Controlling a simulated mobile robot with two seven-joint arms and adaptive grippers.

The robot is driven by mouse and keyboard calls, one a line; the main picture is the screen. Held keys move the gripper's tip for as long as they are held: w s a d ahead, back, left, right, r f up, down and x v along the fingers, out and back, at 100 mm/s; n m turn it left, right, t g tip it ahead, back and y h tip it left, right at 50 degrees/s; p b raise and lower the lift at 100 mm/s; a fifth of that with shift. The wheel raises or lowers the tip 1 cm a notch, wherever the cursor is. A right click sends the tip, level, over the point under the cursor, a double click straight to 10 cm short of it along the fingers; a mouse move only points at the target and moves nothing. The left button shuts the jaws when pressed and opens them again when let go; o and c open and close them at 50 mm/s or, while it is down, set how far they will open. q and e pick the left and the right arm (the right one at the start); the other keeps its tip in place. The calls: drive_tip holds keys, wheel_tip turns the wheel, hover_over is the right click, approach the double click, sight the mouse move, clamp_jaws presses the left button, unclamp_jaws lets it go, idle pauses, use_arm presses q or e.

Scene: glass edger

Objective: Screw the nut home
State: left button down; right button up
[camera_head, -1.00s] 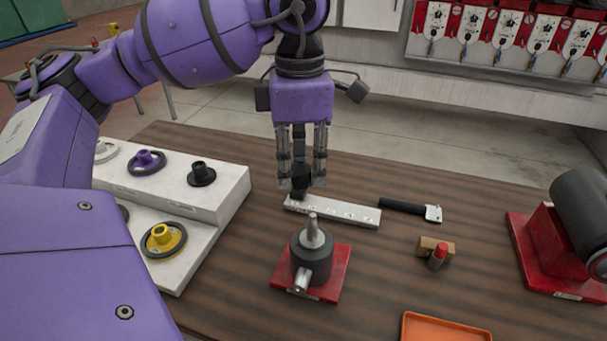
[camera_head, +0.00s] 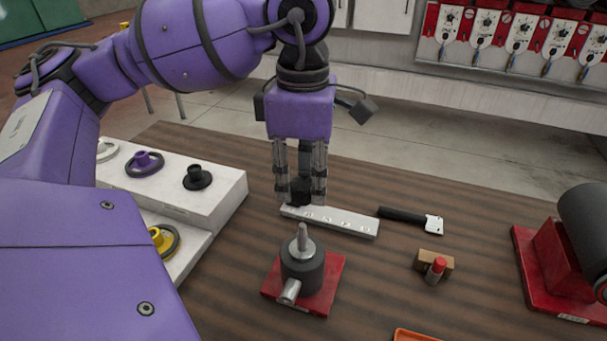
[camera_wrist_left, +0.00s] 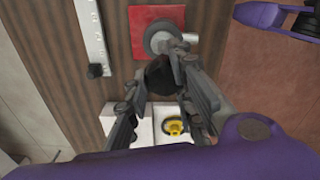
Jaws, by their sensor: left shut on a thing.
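My left gripper (camera_head: 300,192) hangs pointing down, its fingers shut on a black nut. The nut (camera_wrist_left: 158,74) shows between the fingertips in the left wrist view, partly covered by them. A dark round spindle block (camera_head: 302,272) stands on a red base plate (camera_head: 327,282), with a grey pointed stud (camera_head: 303,240) standing upright on top and a metal stub at its front. The gripper is behind and above the stud, apart from it. The spindle also shows in the left wrist view (camera_wrist_left: 160,36), beyond the held nut. My right gripper is not in view.
A pale marked strip (camera_head: 340,222) lies behind the spindle; a small black piece (camera_wrist_left: 95,71) is at its end. A black-handled tool (camera_head: 404,218), a wooden block with a red-topped piece (camera_head: 437,266) and a red-based machine (camera_head: 550,262) are right. A white stepped stand (camera_head: 222,193) holds handwheels at left.

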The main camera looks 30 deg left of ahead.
sight(302, 205)
use_arm(q)
drive_tip(key=shift+f, duration=0.95)
drive_tip(key=shift+f+b, duration=0.6)
drive_tip(key=shift+f, duration=0.25)
drive_tip(key=shift+f+b, duration=0.3)
drive_tip(key=shift+f, duration=0.6)
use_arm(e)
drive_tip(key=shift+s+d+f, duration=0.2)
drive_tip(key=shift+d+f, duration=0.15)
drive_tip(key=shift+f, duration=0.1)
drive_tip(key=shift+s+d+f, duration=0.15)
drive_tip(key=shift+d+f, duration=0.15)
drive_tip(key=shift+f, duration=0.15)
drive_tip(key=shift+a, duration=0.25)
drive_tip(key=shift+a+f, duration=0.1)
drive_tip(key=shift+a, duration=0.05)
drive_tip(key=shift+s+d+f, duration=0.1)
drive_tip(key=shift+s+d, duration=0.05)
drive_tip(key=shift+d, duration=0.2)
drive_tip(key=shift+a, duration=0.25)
use_arm(q)
drive_tip(key=shift+f+b, duration=0.2)
drive_tip(key=shift+b, duration=0.1)
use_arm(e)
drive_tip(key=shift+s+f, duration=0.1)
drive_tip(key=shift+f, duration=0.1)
